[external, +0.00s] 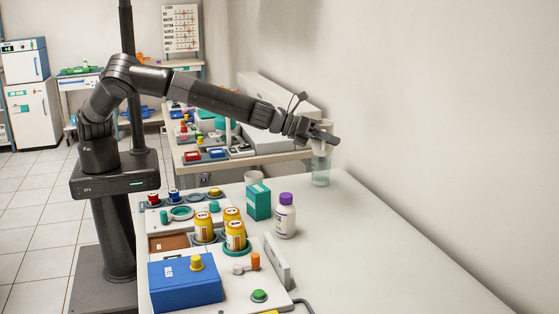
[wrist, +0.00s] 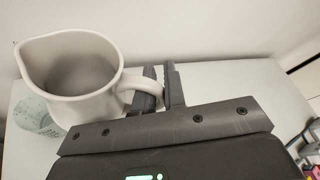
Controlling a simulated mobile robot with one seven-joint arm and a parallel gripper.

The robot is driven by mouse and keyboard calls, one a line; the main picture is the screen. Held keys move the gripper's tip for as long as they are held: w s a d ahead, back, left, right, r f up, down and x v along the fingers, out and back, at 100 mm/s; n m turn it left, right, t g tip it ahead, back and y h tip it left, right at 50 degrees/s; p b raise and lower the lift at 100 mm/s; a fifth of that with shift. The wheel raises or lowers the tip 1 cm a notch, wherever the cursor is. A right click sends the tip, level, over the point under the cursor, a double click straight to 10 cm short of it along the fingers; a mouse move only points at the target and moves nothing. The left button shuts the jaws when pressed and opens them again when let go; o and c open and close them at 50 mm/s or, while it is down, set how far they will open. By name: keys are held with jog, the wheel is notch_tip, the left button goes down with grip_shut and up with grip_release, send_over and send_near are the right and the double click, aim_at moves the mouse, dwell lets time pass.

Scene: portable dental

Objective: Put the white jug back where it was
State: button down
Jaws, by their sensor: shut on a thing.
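The white jug (wrist: 75,75) fills the left of the wrist view, mouth up, with its spout to the left and its handle to the right. My gripper (wrist: 161,84) is shut on the jug's handle. In the external view my gripper (external: 328,138) is at the far end of the counter, and the jug (external: 320,147) is pale and partly hidden by the fingers. The jug appears raised above the white counter (external: 370,235); its base is hard to make out.
A clear tumbler (external: 320,173) stands just below the jug, also partly visible in the wrist view (wrist: 35,115). A white cup (external: 254,178), a green box (external: 258,202) and a purple-capped bottle (external: 285,216) stand nearer. The counter's right side is clear, beside the wall.

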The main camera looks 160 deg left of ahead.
jog(key=w+d+f+m+t+h, duration=0.3)
jog(key=w+d+m+t+h, duration=0.2)
jog(key=d+m+t+h, duration=0.3)
jog(key=s+d+r+m+h, duration=0.1)
jog(key=d+r+m+h, duration=0.1)
jog(key=d+m+h, duration=0.35)
jog(key=s+d+r+m+h, duration=0.1)
jog(key=d+r+m+h, duration=0.3)
jog(key=d, duration=0.3)
jog(key=shift+g+h, duration=0.4)
jog(key=shift+h, duration=0.25)
jog(key=shift+s+a+f, duration=0.6)
jog(key=shift+a+f, duration=1.2)
jog(key=shift+f, duration=1.1)
jog(key=shift+s+a+f, duration=0.65)
jog(key=shift+a+f, duration=1.15)
jog(key=shift+f, duration=1.1)
jog(key=shift+s+a+f, duration=0.6)
jog(key=shift+a+f, duration=1.2)
jog(key=shift+f, duration=1.1)
